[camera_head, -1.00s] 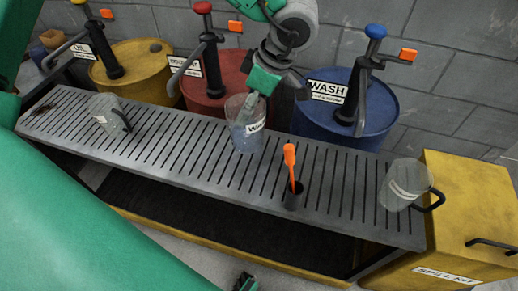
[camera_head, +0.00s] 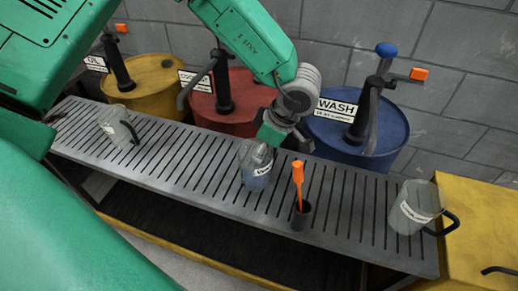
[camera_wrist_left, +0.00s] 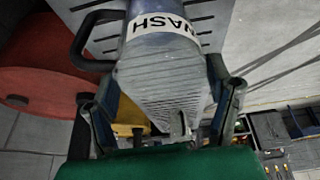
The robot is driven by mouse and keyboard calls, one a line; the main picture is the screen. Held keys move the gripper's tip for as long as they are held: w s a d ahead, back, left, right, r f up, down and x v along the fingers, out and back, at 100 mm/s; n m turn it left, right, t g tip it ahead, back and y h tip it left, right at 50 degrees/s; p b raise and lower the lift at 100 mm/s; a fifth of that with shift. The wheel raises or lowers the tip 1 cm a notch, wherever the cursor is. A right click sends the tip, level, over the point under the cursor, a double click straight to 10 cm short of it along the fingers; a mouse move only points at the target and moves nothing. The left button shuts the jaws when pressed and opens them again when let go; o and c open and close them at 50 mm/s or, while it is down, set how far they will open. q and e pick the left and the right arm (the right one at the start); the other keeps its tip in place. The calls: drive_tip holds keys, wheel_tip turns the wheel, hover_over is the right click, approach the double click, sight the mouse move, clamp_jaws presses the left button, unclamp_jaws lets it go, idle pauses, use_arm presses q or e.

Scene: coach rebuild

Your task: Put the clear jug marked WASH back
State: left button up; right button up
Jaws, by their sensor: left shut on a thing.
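The clear jug marked WASH (camera_head: 255,174) is over the grey slatted rack (camera_head: 343,232), left of an orange-handled tool. My left gripper (camera_head: 270,142) is shut on it from above and behind. In the left wrist view the jug (camera_wrist_left: 165,70) sits between both fingers (camera_wrist_left: 165,115), with its WASH band and dark handle showing. It looks slightly tilted in the head view; I cannot tell whether its base touches the slats. The blue WASH drum (camera_head: 385,140) with a blue-knobbed pump stands behind the rack. My right gripper is out of view.
The orange-handled tool (camera_head: 298,180) stands in a dark cup close right of the jug. Other clear jugs stand at the rack's left (camera_head: 118,125) and right end (camera_head: 412,207). Red (camera_head: 235,105) and yellow (camera_head: 155,80) drums stand behind. A yellow box (camera_head: 485,215) is at right.

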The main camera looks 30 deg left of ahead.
use_arm(q)
drive_tip(key=o, duration=1.7)
drive_tip(key=shift+c, duration=0.2)
drive_tip(key=s+p+v, duration=0.1)
drive_tip(key=p+v, duration=0.1)
drive_tip(key=v, duration=1)
drive_tip(key=shift+w, duration=0.45)
drive_tip(key=shift+d, duration=0.1)
